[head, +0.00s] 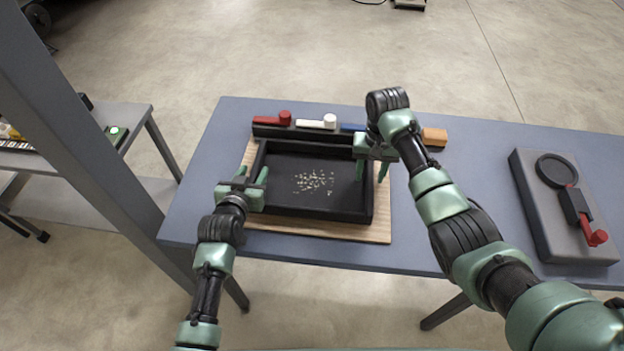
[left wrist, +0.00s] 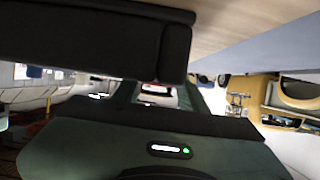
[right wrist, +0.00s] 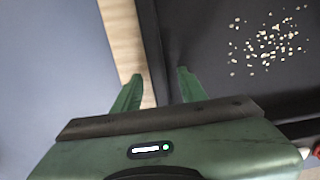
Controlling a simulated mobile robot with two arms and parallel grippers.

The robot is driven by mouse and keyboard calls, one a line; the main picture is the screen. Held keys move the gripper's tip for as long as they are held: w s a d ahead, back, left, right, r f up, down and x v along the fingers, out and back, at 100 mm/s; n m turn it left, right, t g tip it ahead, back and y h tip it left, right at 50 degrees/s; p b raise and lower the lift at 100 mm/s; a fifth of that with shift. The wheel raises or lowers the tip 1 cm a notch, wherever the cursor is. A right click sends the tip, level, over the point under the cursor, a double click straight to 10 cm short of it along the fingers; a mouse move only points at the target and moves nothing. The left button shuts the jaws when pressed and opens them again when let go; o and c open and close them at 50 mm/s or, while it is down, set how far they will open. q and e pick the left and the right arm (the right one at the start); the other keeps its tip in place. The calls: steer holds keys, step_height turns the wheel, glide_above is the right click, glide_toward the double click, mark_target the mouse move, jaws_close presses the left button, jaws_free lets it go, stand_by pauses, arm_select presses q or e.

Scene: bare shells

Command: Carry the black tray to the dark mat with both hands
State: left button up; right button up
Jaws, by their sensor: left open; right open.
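The black tray (head: 285,205) lies on a light wooden board (head: 300,228) on the blue-grey table, with pale crumbs (head: 314,182) on its floor. My left gripper (head: 251,174) is open at the tray's left wall, toward the front corner. In the left wrist view the dark tray wall (left wrist: 90,45) spans the top, and its place between the fingers is unclear. My right gripper (head: 371,178) is open at the right wall. In the right wrist view its fingers (right wrist: 160,84) stand either side of the tray wall (right wrist: 152,40). I cannot make out a dark mat.
Behind the tray stands a dark rack with red (head: 284,117) and white (head: 330,121) topped pieces and a partly hidden blue one. A wooden block (head: 434,137) sits right of it. A grey slab with a black ring (head: 556,170) and red handle lies at right. Table between is clear.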

steer(key=shift+f, duration=0.1)
arm_select(q)
jaws_close()
arm_select(e)
jaws_close()
stand_by(1.1)
